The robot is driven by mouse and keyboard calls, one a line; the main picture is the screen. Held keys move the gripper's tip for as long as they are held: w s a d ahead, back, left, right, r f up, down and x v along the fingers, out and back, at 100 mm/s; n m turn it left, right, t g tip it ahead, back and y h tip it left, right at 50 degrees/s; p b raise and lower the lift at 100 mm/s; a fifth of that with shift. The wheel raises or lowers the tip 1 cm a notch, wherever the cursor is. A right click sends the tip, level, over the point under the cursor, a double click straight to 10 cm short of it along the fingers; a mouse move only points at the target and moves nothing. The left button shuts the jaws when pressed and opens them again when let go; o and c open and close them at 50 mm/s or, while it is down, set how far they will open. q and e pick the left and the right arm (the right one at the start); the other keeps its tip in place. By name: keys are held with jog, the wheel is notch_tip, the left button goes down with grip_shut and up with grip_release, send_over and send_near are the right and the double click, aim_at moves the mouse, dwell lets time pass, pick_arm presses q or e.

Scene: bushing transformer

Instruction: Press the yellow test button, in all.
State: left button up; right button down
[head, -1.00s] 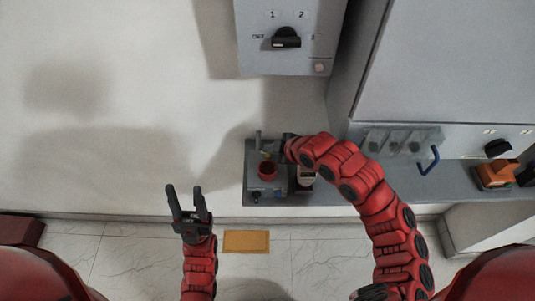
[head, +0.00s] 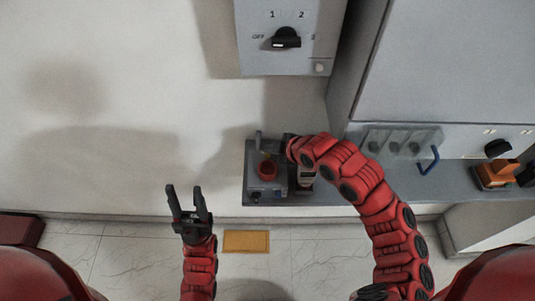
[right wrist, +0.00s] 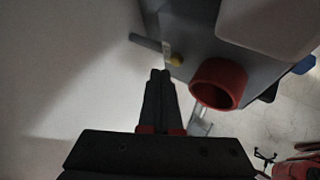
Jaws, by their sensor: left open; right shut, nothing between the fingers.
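The yellow test button (right wrist: 177,60) is a small yellow knob on the side of a grey box (head: 268,183), seen in the right wrist view. In the head view my right gripper and arm hide it. My right gripper (head: 262,142) is shut and empty at the top edge of the box. In the right wrist view its fingertips (right wrist: 160,76) are just short of the button and a little to its left; I cannot tell whether they touch. My left gripper (head: 186,190) is open and empty, above the floor left of the box.
A red ring-shaped part (head: 268,170) stands out from the box, close right of my right fingers in the wrist view (right wrist: 218,84). A panel with a black rotary switch (head: 286,38) and a small pale lamp (head: 319,68) is above. A grey shelf (head: 400,185) runs right.

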aim_at(271, 159)
jog(key=shift+f, duration=0.1)
jog(key=shift+f+b, duration=0.3)
jog(key=shift+b, duration=0.25)
jog(key=shift+f+b, duration=0.4)
jog(key=shift+f, duration=0.05)
dwell(0.5)
jog(key=shift+r, duration=0.1)
jog(key=shift+r+p, duration=0.3)
jog(key=shift+r, duration=0.5)
notch_tip(271, 159, up, 5)
jog(key=shift+p, duration=1.15)
jog(key=shift+f, duration=0.1)
